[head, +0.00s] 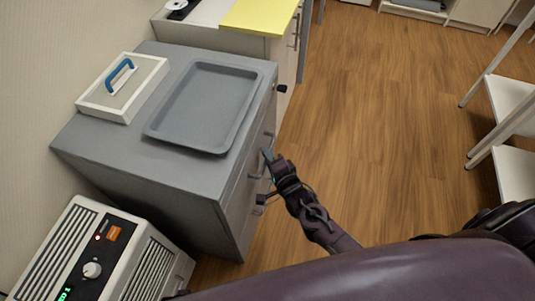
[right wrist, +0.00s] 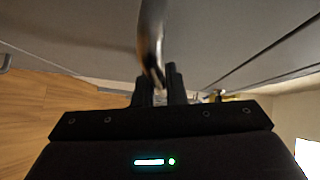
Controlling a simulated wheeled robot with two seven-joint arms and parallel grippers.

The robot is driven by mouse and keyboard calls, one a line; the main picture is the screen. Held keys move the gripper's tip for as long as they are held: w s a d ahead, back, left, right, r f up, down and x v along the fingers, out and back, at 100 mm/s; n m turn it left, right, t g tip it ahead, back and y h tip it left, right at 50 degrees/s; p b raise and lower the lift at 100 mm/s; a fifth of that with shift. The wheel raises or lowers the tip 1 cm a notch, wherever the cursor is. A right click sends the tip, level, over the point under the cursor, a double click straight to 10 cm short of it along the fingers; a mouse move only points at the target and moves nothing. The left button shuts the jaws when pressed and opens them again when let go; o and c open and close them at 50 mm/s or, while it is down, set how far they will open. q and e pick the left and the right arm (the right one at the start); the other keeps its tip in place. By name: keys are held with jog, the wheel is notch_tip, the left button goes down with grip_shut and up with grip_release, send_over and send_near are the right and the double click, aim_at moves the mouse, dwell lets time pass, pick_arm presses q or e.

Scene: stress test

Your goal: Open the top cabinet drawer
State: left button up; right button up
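The grey cabinet (head: 185,185) stands left of centre in the head view, with its drawer front facing right. A metal drawer handle (head: 257,175) runs along the upper part of that front. My right gripper (head: 267,156) is at the handle, reaching in from the lower right. In the right wrist view the curved handle (right wrist: 151,35) passes down between the two close-set fingers of the gripper (right wrist: 159,88), which look shut on it. The fingers hide part of the handle. The drawer front looks flush with the cabinet. My left gripper is not in view.
A grey tray (head: 205,105) and a white box with a blue handle (head: 123,87) lie on the cabinet. A white appliance (head: 85,255) stands at the lower left. Wooden floor (head: 385,120) right of the cabinet is clear; white shelving (head: 515,105) stands at the far right.

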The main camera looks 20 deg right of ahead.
grip_shut()
jog(key=shift+s+d, duration=0.1)
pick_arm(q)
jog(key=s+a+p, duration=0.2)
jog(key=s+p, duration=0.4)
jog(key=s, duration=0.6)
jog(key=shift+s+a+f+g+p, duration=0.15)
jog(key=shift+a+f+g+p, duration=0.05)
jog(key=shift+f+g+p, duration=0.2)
pick_arm(e)
jog(key=s+d, duration=1)
jog(key=d, duration=0.5)
jog(key=s+d, duration=1)
jog(key=d, duration=0.5)
jog(key=shift+s, duration=0.15)
jog(key=shift+o, duration=1.8)
grip_release()
